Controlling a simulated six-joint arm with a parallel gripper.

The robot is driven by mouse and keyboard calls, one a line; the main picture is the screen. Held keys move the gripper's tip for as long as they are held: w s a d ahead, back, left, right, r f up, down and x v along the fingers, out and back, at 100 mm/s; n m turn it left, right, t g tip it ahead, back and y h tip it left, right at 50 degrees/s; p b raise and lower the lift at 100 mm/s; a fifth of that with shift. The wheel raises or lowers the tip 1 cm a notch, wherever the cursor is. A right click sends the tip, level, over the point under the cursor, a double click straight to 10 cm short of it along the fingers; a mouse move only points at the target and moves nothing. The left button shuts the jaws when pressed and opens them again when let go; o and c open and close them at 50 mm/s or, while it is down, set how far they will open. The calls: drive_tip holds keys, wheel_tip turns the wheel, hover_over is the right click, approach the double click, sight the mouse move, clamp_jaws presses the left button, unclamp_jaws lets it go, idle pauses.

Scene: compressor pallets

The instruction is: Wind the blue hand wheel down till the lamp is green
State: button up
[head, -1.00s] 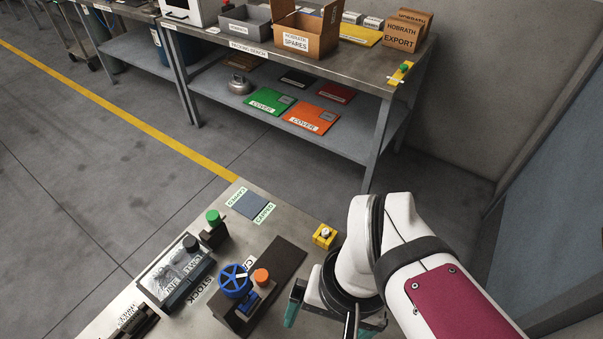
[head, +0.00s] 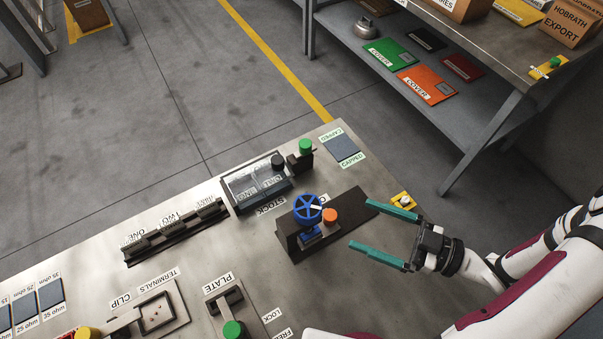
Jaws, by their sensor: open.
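The blue hand wheel (head: 308,208) has spokes and a pale mark on its rim. It stands on a dark fixture (head: 352,206) on the metal bench. An orange round cap (head: 330,216) sits just right of the wheel on the same fixture; I cannot tell whether it is the lamp. My gripper (head: 361,224) is to the right of the wheel, its two teal fingers spread wide and pointing left toward it. Nothing is between the fingers. They are apart from the wheel in the picture; their height over the bench is hard to judge.
A clear-lidded box (head: 256,184), a green knob (head: 305,147) and a black knob (head: 278,161) stand behind the wheel. A yellow block (head: 403,200) is near the far finger.

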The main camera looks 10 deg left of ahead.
sight(296, 200)
drive_tip(key=shift+n+g+y, duration=0.3)
drive_tip(key=shift+y, duration=0.1)
drive_tip(key=a, duration=1)
drive_tip(key=w+a, duration=0.1)
drive_tip(key=a, duration=0.4)
drive_tip(key=shift+w+a+r, duration=0.1)
drive_tip(key=shift+a+r, duration=0.2)
drive_tip(key=shift+a, duration=0.05)
drive_tip(key=c, duration=1.3)
drive_tip(key=shift+w+m+t, duration=0.1)
drive_tip(key=shift+m+t, duration=0.3)
drive_tip(key=shift+t, duration=0.2)
drive_tip(key=shift+c, duration=0.4)
drive_tip(key=shift+w+d+m+t+h, duration=0.15)
drive_tip(key=shift+m+t+h, duration=0.2)
drive_tip(key=shift+m+t, duration=0.35)
drive_tip(key=shift+w+m+t+h, duration=0.15)
drive_tip(key=shift+m+t+h, duration=0.25)
drive_tip(key=shift+t, duration=0.6)
drive_tip(key=o, duration=1.4)
